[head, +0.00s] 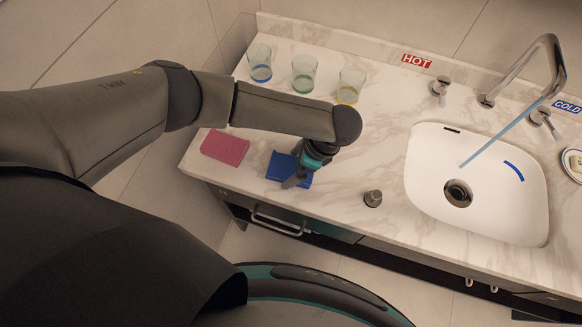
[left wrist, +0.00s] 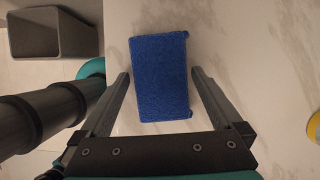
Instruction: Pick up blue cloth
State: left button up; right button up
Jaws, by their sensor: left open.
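The blue cloth (head: 280,167) lies flat on the marble counter, near its front edge. In the left wrist view the blue cloth (left wrist: 160,75) is a folded rectangle between and beyond the two fingers. My left gripper (head: 297,175) is over the cloth and hides part of it in the head view. In the left wrist view my left gripper (left wrist: 160,78) is open, with one finger on each side of the cloth's near end and a gap on both sides. My right gripper is not in view.
A pink cloth (head: 225,147) lies left of the blue one. Several glasses, one of them (head: 303,74), stand at the back of the counter (head: 375,140). A small metal knob (head: 373,198) and a white sink (head: 425,180) with a faucet (head: 545,60) are to the right.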

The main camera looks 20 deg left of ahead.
aim_at(294, 168)
pick_arm(q)
jog(key=c, duration=1.1)
jog(key=shift+r, duration=0.15)
notch_tip(294, 168, up, 20)
jog(key=p, duration=0.3)
jog(key=shift+p, duration=0.35)
